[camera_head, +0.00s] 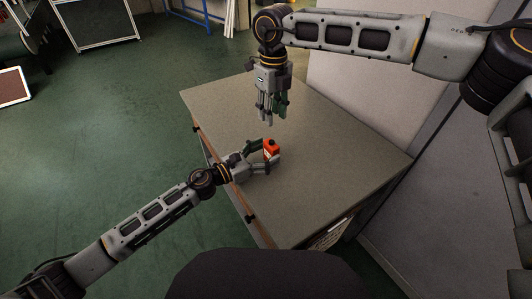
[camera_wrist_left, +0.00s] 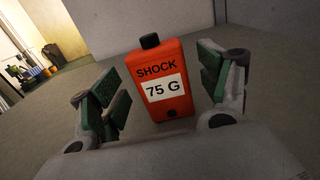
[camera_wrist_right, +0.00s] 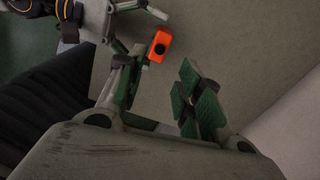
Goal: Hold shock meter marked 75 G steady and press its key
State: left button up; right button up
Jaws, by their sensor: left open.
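My left gripper (camera_head: 262,157) is open at table level, a finger on either side of the meter, with gaps visible in the left wrist view. My right gripper (camera_head: 268,120) points down above the table, behind the meter in the head view. Its fingers are apart and empty; the meter (camera_wrist_right: 159,47) shows beyond them.
The grey-beige table top (camera_head: 340,150) is otherwise bare, with free room around the meter. A pale panel or wall (camera_head: 350,85) stands along the table's far right side. Green floor (camera_head: 100,120) lies to the left.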

pick_arm(q)
jog(key=shift+w+d, duration=0.1)
jog(key=shift+d, duration=0.05)
jog(key=shift+c, duration=0.2)
jog(key=c, duration=1.1)
pick_arm(e)
jog(key=shift+c, duration=0.4)
grip_shut()
